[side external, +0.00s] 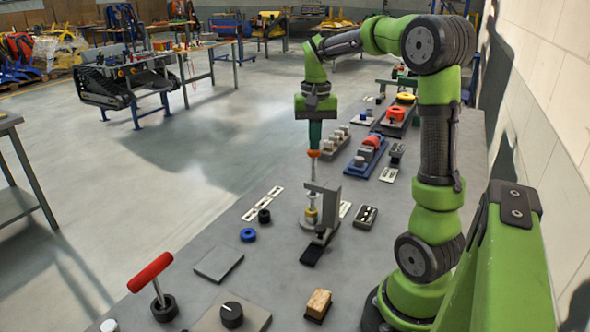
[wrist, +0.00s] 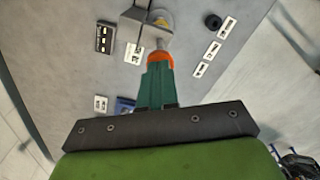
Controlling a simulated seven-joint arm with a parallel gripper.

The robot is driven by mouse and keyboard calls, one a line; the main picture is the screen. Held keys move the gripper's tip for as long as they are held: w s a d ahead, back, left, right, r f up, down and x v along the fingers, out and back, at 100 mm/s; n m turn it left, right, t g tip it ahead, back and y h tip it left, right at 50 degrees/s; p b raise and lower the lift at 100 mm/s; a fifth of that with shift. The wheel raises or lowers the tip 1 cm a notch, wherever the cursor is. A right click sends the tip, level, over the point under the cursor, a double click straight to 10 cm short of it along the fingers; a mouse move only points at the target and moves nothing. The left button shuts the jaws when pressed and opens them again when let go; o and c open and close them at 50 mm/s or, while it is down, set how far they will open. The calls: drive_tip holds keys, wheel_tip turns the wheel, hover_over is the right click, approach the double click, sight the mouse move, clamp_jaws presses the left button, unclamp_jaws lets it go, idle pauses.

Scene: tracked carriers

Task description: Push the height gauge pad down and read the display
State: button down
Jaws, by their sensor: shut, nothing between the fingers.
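The height gauge (side external: 326,200) stands upright on the grey bench, with a grey bracket around a thin vertical rod. An orange pad (side external: 313,154) caps the rod. My gripper (side external: 315,144) points straight down with shut teal fingers, its tips at or just above the pad; I cannot tell whether they touch. In the wrist view, the fingertips (wrist: 160,68) overlap the orange pad (wrist: 160,58), and the grey bracket (wrist: 133,18) lies beyond it. No readable display shows on the gauge.
A dark box with light marks (side external: 366,216) lies right of the gauge. A red-handled tool (side external: 150,273) stands at the front left. Several fixtures line the bench behind.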

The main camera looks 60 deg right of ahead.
sight(314, 156)
drive_tip(key=shift+f, duration=2.4)
idle(1.9)
drive_tip(key=shift+r, duration=4.05)
drive_tip(key=shift+w+d, duration=0.1)
drive_tip(key=shift+a+f+n+t, duration=0.4)
drive_tip(key=shift+a+f, duration=0.4)
drive_tip(key=shift+f, duration=0.1)
drive_tip(key=s+a+n+t+y, duration=0.1)
drive_tip(key=s+a+n+t, duration=0.2)
drive_tip(key=a, duration=0.8)
drive_tip(key=s+a+n+t+y, duration=0.1)
drive_tip(key=s+a+n+t, duration=0.2)
drive_tip(key=a, duration=0.9)
drive_tip(key=shift+s+f+n, duration=0.15)
drive_tip(key=shift+s+n, duration=0.45)
